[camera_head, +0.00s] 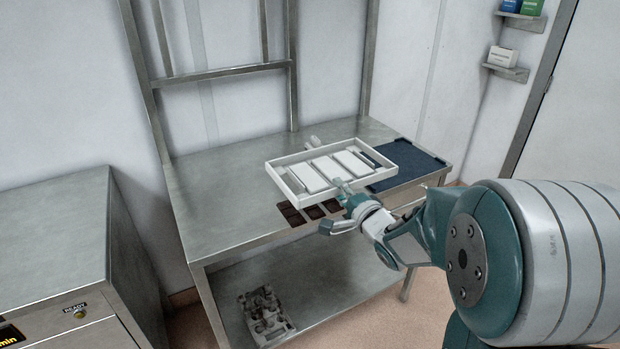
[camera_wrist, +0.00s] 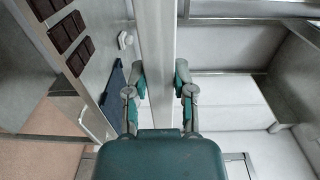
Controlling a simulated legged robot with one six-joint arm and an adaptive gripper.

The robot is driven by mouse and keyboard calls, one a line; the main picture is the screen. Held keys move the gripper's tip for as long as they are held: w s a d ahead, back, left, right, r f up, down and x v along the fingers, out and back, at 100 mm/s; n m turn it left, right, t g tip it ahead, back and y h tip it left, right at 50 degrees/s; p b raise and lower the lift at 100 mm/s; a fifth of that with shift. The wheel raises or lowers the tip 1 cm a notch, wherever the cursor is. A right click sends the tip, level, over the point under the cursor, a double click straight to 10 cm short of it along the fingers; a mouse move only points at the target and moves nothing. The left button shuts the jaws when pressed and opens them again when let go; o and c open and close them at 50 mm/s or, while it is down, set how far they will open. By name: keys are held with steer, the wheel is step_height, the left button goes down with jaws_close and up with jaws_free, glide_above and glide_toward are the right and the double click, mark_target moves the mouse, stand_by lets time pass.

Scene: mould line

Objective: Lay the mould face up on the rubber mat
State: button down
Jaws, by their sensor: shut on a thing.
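The mould (camera_head: 316,188) is a pale, shallow rectangular tray with a rim and several white rectangular shapes inside. It is held above the steel table in the head view, roughly level, with its rimmed side towards the camera. My gripper (camera_head: 345,206) is shut on its near edge. In the wrist view the mould (camera_wrist: 158,40) shows edge-on as a long pale bar between my fingertips (camera_wrist: 160,85). The dark blue rubber mat (camera_head: 424,162) lies at the table's right end. The mould overlaps its left part in the picture. The mat also shows in the wrist view (camera_wrist: 112,88).
Several dark brown squares (camera_head: 293,215) lie at the table's front edge, left of my gripper. The steel table (camera_head: 210,200) is clear on its left. An upright steel frame (camera_head: 230,71) stands behind. A grey patterned object (camera_head: 265,312) lies on the lower shelf. A steel cabinet (camera_head: 50,230) stands left.

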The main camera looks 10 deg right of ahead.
steer(key=r+v, duration=0.3)
steer(key=v, duration=1)
steer(key=shift+s, duration=0.25)
steer(key=shift+r, duration=0.15)
